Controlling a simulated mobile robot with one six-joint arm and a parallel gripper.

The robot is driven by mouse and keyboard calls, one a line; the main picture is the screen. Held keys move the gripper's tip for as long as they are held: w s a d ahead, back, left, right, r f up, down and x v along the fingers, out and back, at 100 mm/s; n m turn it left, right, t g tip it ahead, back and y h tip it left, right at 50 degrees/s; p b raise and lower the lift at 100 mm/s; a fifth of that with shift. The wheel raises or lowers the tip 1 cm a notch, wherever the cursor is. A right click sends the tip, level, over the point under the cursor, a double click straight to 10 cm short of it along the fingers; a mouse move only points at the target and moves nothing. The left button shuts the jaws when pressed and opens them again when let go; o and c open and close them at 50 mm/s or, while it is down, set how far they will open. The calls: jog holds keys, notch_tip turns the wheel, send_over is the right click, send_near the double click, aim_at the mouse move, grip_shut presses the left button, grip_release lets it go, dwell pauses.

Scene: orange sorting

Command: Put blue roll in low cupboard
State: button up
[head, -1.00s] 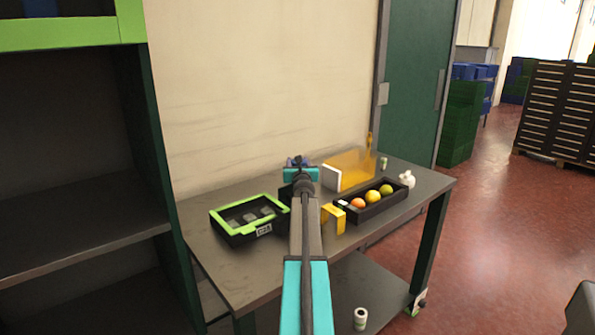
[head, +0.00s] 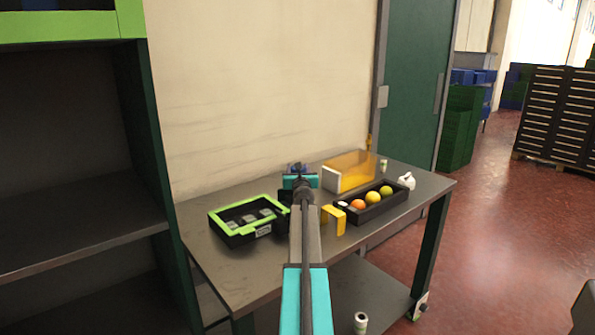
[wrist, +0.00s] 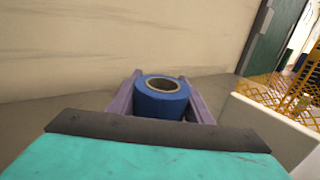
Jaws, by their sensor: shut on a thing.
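The blue roll (wrist: 162,98) stands upright between the two purple fingers of my gripper (wrist: 161,105) in the wrist view. The gripper is shut on it. In the head view my gripper (head: 299,168) is over the back of the grey table (head: 233,283), near the wall, and the roll is mostly hidden behind my arm. I cannot tell whether the roll touches the table top. An open dark cupboard (head: 80,225) with shelves stands at the left; its green-edged upper part (head: 70,32) is cut off by the picture.
A green-rimmed black tray (head: 215,228) lies left of my arm. An orange see-through box (head: 350,170), a black tray (head: 345,219) of fruit and a white figure (head: 406,181) are at the right. A small roll (head: 361,322) is on the table's lower shelf.

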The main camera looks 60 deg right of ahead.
jog(key=shift+a+f, duration=0.15)
jog(key=shift+f, duration=0.65)
jog(key=o, duration=1.1)
jog(key=shift+r, duration=0.15)
jog(key=shift+r+p, duration=0.4)
jog(key=shift+r+v, duration=0.15)
jog(key=shift+v, duration=2.8)
jog(key=shift+r+v, duration=0.15)
jog(key=shift+v, duration=2.75)
